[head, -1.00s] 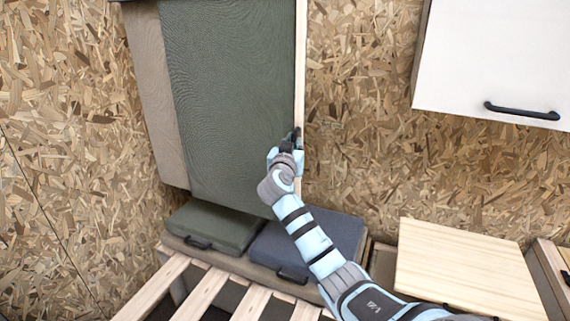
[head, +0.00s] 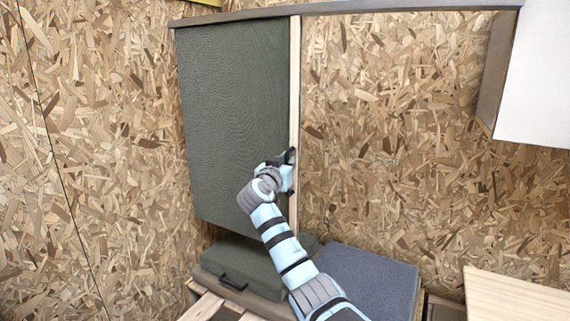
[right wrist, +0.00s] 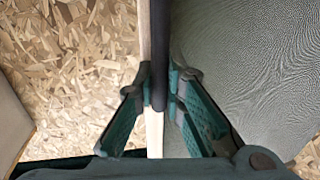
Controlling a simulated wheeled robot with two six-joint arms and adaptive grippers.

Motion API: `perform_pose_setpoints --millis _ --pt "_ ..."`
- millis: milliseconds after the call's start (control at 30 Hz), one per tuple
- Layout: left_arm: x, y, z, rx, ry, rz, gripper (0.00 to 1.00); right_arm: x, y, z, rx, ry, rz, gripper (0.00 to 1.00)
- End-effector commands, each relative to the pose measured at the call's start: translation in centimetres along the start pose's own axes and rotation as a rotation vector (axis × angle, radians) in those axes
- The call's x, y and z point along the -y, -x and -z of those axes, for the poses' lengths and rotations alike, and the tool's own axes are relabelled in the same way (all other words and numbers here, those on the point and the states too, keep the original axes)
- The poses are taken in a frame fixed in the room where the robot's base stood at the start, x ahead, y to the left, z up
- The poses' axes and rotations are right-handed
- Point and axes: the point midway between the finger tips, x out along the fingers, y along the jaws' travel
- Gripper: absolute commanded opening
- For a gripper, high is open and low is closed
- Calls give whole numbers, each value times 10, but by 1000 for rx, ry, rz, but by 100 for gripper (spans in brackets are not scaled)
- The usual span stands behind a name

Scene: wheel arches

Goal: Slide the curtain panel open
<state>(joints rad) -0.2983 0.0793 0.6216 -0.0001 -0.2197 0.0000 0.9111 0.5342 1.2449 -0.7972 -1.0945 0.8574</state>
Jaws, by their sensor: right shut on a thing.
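The dark green curtain panel (head: 235,110) hangs below a dark rail (head: 370,8) against the chipboard wall, at the left of the rail. Its right edge carries a pale wooden strip (head: 295,75). My right gripper (head: 287,165) is at this strip in the head view. In the right wrist view, my right gripper's fingers (right wrist: 160,105) are shut on a dark upright handle (right wrist: 159,60) beside the pale strip, with the green panel (right wrist: 240,60) to the right. My left gripper is in neither current view.
A white cabinet (head: 540,80) hangs at the right. A pale wooden top (head: 515,300) is at the lower right. The wall right of the panel is bare.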

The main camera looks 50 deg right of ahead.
Motion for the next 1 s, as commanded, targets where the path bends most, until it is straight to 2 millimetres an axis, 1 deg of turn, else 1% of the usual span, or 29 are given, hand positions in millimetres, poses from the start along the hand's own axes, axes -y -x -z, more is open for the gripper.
perform_pose_setpoints --millis 233,267,300,367,400,700,767,867,1000 --pt "0 0 -3 5 0 0 40 9 3 2 -4 -1 11 0" --pt "0 0 -3 6 0 0 40 9 3 3 -4 -1 12 13" --pt "0 0 -3 6 0 0 40 10 3 2 -4 -1 12 20" --pt "0 1 -3 6 0 0 40 10 3 2 -4 -1 13 29" --pt "0 0 -3 6 0 0 40 9 3 2 -4 -1 12 31" --pt "3 0 -4 5 -1 3 40 8 5 2 -4 -1 11 31" --pt "2 0 -3 5 -1 3 40 8 11 2 -5 -1 11 31" --pt "2 0 -3 5 -1 2 40 9 31 1 -5 -2 13 31" --pt "1 0 -2 4 0 1 40 10 71 1 -3 -3 15 31"
